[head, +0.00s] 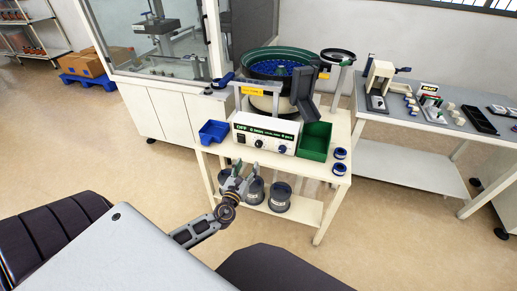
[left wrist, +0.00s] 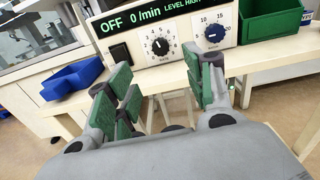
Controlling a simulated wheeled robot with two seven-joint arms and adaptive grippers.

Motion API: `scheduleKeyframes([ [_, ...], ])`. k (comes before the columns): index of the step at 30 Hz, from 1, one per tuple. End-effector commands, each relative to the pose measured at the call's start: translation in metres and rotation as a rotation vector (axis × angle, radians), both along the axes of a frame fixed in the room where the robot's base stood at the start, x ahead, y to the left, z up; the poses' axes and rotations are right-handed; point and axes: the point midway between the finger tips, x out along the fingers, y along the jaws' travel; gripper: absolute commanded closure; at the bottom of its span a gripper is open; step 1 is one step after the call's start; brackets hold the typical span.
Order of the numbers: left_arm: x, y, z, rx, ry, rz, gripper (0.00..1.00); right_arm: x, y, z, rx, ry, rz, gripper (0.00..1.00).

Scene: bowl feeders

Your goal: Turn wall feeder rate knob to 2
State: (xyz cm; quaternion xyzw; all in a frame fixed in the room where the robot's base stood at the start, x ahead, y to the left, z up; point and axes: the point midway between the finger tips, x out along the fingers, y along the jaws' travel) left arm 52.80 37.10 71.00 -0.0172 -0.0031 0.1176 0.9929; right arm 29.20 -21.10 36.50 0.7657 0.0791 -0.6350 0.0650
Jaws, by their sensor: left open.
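The white feeder controller (head: 265,133) stands on the front of the bench. Its display reads OFF, 0 /min, LEVEL HIGH. The black knob (left wrist: 160,46) has a numbered dial around it; its exact setting is too small to read. It also shows in the head view (head: 258,143). To its right is a dark blue knob (left wrist: 214,33) marked 10, 15, 20. My left gripper (head: 238,168) is open and empty in front of and below the controller, apart from the knobs. In the left wrist view its green-padded fingers (left wrist: 163,90) point at the panel. My right gripper is out of view.
A blue bin (head: 213,132) and a green bin (head: 315,141) flank the controller. The bowl feeder (head: 276,60) with its chute stands behind. Several grey containers (head: 280,197) sit on the lower shelf.

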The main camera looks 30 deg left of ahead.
Motion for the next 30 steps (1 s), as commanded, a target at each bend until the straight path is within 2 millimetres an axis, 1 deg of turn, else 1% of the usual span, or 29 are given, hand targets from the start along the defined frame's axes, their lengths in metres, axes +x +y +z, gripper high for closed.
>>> scheduleKeyframes([
  [8, 0.001, 0.000, 0.000, -0.002, 0.001, 0.000, 0.47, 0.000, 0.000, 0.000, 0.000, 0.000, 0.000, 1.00],
  [14, 0.008, 0.002, 0.000, -0.004, 0.000, 0.000, 0.47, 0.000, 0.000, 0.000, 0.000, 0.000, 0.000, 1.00],
  [30, 0.050, 0.012, 0.000, -0.003, 0.000, 0.001, 0.47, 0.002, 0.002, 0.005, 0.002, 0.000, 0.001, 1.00],
])
